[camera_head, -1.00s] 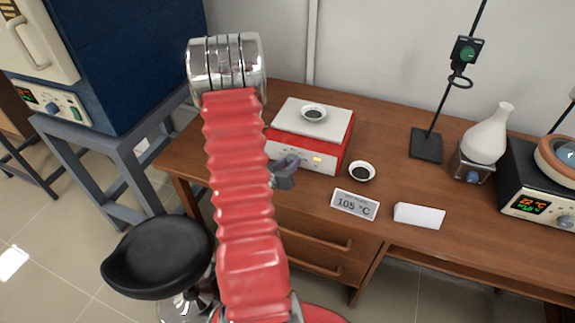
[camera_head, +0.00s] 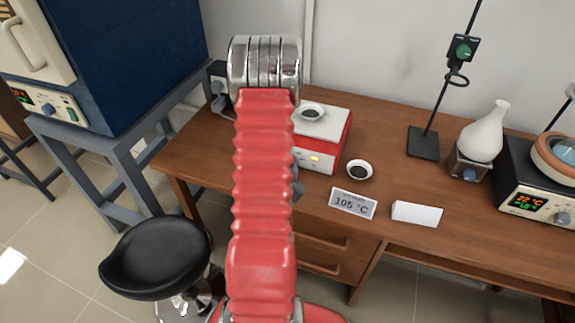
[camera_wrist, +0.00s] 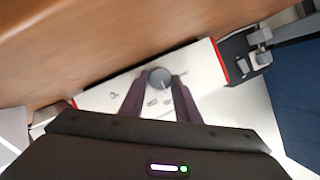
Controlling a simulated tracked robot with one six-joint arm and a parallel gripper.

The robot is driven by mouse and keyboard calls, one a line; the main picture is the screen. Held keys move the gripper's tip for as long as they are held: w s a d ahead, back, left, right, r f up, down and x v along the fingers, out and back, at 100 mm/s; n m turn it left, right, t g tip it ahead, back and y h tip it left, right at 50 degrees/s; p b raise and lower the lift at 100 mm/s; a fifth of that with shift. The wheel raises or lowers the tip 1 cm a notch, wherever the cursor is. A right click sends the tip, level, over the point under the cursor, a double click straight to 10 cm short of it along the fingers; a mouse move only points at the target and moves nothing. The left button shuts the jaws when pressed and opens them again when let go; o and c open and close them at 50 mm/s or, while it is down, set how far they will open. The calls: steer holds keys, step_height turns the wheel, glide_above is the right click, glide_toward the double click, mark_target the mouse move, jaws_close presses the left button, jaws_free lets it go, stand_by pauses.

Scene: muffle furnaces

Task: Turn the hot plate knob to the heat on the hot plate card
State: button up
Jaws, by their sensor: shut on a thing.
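The hot plate (camera_head: 335,140) is a red box with a white top, partly hidden behind my arm in the head view. A card (camera_head: 353,204) reading 105 °C stands on the bench in front of it; its smaller top line is too small to read. In the wrist view the hot plate's pale front panel (camera_wrist: 202,68) carries a round grey knob (camera_wrist: 159,77) with a light pointer line. My gripper (camera_wrist: 157,92) is shut on this knob, one dark finger at each side. In the head view the knob is hidden and my gripper barely shows.
A small dish with dark contents (camera_head: 312,112) sits on the hot plate and another (camera_head: 359,170) beside it. A blank white folded card (camera_head: 417,213) is right of the 105 °C card. A black stool (camera_head: 155,257) stands before the bench. A clamp stand (camera_head: 424,142) is farther right.

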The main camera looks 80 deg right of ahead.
stand_by(0.3)
steer(key=o, duration=1)
steer(key=shift+o, duration=0.2)
steer(key=shift+r, duration=0.1)
step_height(320, 180, up, 10)
stand_by(0.4)
steer(key=shift+f, duration=0.2)
